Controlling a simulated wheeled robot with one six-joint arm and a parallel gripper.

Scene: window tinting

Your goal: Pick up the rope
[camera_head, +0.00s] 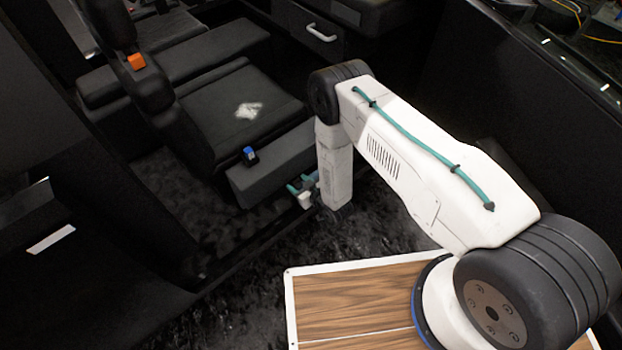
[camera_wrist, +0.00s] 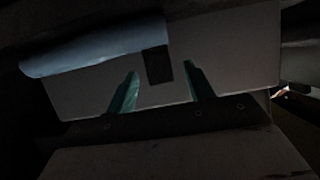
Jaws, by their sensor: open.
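I cannot make out a rope for certain in either view. My gripper (camera_head: 303,188) is low beside the front of a dark padded seat (camera_head: 235,105), partly hidden behind my arm's end. In the wrist view its two teal fingers (camera_wrist: 162,68) are apart, with nothing clearly held between them. Beyond them, a small dark block (camera_wrist: 158,65) shows against a pale grey panel (camera_wrist: 225,50). A rounded blue-grey shape (camera_wrist: 95,50) lies along the panel's upper left. A small blue and black object (camera_head: 249,155) is on the seat's front edge, left of my gripper.
A white crumpled patch (camera_head: 248,110) lies on the seat. An orange piece (camera_head: 136,61) is on the black upright part at the left. A dark cabinet with a metal handle (camera_head: 320,33) stands behind. Dark carpet (camera_head: 195,205) lies left of the seat.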

